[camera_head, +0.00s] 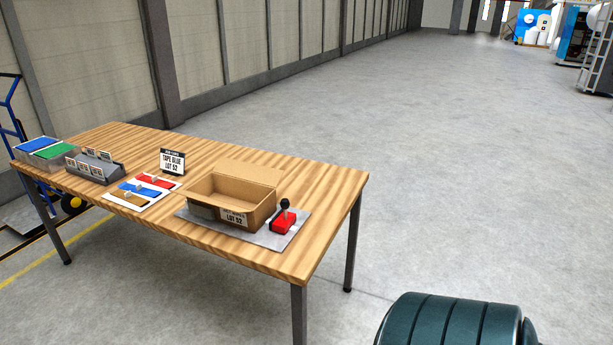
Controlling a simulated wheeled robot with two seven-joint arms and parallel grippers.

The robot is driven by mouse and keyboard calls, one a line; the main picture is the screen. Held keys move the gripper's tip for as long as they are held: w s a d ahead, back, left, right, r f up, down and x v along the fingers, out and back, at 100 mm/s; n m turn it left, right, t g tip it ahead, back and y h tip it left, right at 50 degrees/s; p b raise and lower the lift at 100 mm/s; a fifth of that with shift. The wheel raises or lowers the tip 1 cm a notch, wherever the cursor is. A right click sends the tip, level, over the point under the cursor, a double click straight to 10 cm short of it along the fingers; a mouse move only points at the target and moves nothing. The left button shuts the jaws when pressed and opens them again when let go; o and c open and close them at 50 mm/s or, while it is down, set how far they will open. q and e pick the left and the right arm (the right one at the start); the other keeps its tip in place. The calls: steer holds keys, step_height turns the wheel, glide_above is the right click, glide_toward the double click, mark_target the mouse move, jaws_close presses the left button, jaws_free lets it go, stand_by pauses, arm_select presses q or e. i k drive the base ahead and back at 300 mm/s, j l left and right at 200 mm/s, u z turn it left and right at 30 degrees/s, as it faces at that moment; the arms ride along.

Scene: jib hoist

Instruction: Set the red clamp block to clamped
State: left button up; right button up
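The red clamp block (284,224) sits on a grey plate (252,236) at the right end of the wooden table. A black lever with a round knob (285,204) stands roughly upright on it. I cannot tell from here whether the block is clamped. An open cardboard box (233,202) stands on the same plate, just left of the block. Its label reads LOT 52. Neither of my grippers is in view.
The wooden table (330,188) also holds a sign (172,161) reading TAPE BLUE LOT 52, a board of coloured pieces (143,190), a grey rack (94,168) and bins (45,151). A dark green ribbed object (450,322) is at bottom right. The floor right of the table is clear.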

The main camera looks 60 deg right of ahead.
mark_target(282, 222)
steer(key=z, duration=1.65)
steer(key=i+j+u, duration=0.55)
steer(key=i+j, duration=0.15)
